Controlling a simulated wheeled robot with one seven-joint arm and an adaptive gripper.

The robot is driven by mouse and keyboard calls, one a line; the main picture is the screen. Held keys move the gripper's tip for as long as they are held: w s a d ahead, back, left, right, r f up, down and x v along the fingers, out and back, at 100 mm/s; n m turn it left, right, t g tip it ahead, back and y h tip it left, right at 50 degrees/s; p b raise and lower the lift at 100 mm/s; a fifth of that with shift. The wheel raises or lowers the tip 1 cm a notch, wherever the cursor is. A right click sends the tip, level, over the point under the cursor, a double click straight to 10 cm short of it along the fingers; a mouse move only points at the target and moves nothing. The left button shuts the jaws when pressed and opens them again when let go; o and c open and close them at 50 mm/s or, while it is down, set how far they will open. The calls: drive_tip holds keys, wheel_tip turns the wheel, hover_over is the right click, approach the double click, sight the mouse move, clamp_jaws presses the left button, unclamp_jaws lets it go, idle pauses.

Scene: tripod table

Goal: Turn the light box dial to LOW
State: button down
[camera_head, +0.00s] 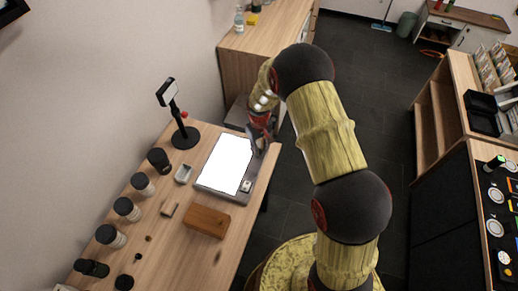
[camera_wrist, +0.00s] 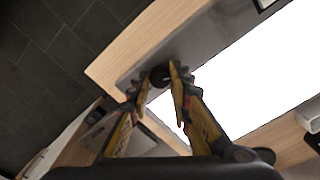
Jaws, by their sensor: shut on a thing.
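The light box (camera_head: 224,164) lies on the wooden table, with a bright white panel and a grey frame. It also shows in the wrist view, where the grey frame (camera_wrist: 205,40) borders the glowing panel. The black round dial (camera_wrist: 160,76) sits on the grey frame near its corner. My gripper (camera_wrist: 160,80) is shut on the dial, with one finger on each side. In the head view my gripper (camera_head: 260,140) is at the far right corner of the light box and hides the dial. I cannot read any dial marking or setting.
A phone stand (camera_head: 180,115) stands behind the light box to the left. A brown wooden box (camera_head: 207,222) lies in front. Several dark-lidded jars (camera_head: 127,209) line the table's left side. The table edge is close to my gripper, with dark floor beyond.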

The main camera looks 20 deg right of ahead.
drive_tip(key=shift+w+r+n, duration=0.1)
drive_tip(key=shift+w+n, duration=0.05)
drive_tip(key=shift+n, duration=0.55)
drive_tip(key=c, duration=1.6)
unclamp_jaws()
wheel_tip(320, 180, up, 12)
drive_tip(key=shift+f, duration=0.1)
